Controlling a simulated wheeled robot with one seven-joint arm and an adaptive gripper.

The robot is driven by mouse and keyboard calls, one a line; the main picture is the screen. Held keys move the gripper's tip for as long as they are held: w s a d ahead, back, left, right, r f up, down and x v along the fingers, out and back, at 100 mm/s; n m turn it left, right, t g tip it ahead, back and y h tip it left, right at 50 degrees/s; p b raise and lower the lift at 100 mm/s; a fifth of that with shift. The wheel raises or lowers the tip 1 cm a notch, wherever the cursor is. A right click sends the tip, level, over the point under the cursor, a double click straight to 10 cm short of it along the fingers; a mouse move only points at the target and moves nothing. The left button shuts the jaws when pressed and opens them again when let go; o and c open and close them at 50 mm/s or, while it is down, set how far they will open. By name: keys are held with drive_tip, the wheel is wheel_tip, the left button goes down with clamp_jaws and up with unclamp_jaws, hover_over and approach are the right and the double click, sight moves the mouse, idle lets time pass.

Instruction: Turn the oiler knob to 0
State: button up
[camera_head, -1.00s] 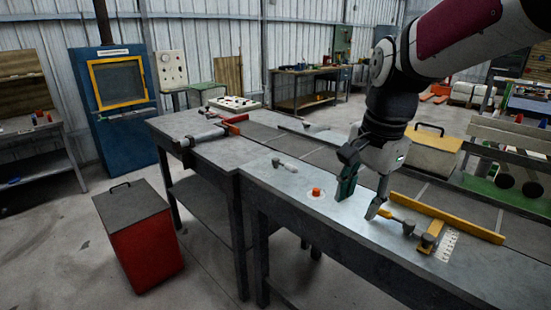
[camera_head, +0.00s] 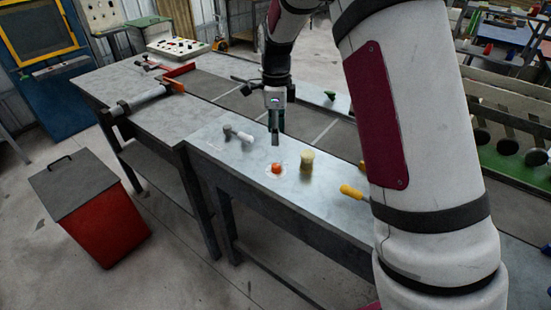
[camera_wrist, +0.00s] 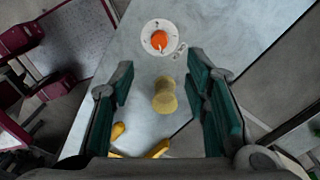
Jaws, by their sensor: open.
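The oiler knob is probably the orange knob (camera_head: 277,169) on a round white dial set in the bench top. In the wrist view the orange knob (camera_wrist: 160,40) shows beyond the fingertips, with a pale mark on its lower edge. The dial's markings are too small to read. My gripper (camera_head: 275,143) is open, pointing down above the bench, just behind the knob in the head view. In the wrist view my gripper (camera_wrist: 158,75) has its green-padded fingers spread wide, with nothing held. A yellow waisted cylinder (camera_wrist: 165,96) stands on the bench, seen between them.
The yellow cylinder (camera_head: 307,160) stands close right of the knob. A grey-headed tool with a white handle (camera_head: 240,135) lies to the left. A yellow-handled tool (camera_head: 351,192) lies to the right, partly behind my arm. A red bin (camera_head: 95,215) stands on the floor.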

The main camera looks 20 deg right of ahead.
sight(276, 165)
drive_tip(key=f, duration=0.3)
drive_tip(key=f+p, duration=0.1)
drive_tip(key=f, duration=0.3)
drive_tip(key=f+p, duration=0.1)
drive_tip(key=f, duration=0.3)
drive_tip(key=shift+s+f, duration=0.2)
drive_tip(key=shift+s, duration=0.05)
clamp_jaws()
